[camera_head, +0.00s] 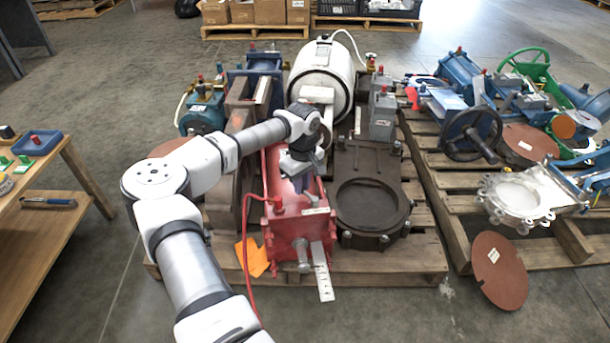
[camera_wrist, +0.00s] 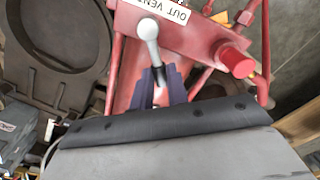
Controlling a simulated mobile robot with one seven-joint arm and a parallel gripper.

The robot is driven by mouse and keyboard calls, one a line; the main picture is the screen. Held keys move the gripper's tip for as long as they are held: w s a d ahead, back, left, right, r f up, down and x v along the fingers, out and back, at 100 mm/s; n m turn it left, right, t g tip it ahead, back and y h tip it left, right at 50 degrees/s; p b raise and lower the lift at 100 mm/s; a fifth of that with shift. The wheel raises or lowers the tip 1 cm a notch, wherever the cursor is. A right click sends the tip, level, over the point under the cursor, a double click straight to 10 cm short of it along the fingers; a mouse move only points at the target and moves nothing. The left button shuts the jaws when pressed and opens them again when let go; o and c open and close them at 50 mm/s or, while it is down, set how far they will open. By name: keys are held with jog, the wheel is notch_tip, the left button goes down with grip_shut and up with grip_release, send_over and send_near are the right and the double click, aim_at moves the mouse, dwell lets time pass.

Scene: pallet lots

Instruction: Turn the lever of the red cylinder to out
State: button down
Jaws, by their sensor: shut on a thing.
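The red cylinder (camera_head: 287,228) lies on the wooden pallet, with my gripper (camera_head: 305,183) over its top. In the wrist view the red cylinder's top (camera_wrist: 126,60) runs under my gripper. A light grey lever with a rounded end (camera_wrist: 148,28) stands there, its thin shaft running down between the purple fingers of my gripper (camera_wrist: 160,84). The fingers are shut on the shaft. A white label reading "OUT VENT" (camera_wrist: 168,10), upside down, sits just beyond the rounded end; its remaining text is cut off. In the head view my gripper hides most of the lever.
A red fitting (camera_wrist: 236,62) stands right of the lever in the wrist view. A dark round-holed valve body (camera_head: 372,200) lies close on the right. A red hose (camera_head: 246,240) hangs at the cylinder's left. A white cylinder (camera_head: 322,75) stands behind. Concrete floor is clear at the front.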

jog(key=shift+s+a+n+p, duration=0.2)
jog(key=shift+a+n+p, duration=0.1)
jog(key=shift+n+p, duration=0.25)
jog(key=c, duration=1.4)
grip_release()
jog(key=shift+o, duration=0.2)
jog(key=shift+r, duration=0.1)
notch_tip(320, 180, up, 14)
jog(key=p, duration=0.3)
jog(key=shift+w+d, duration=0.1)
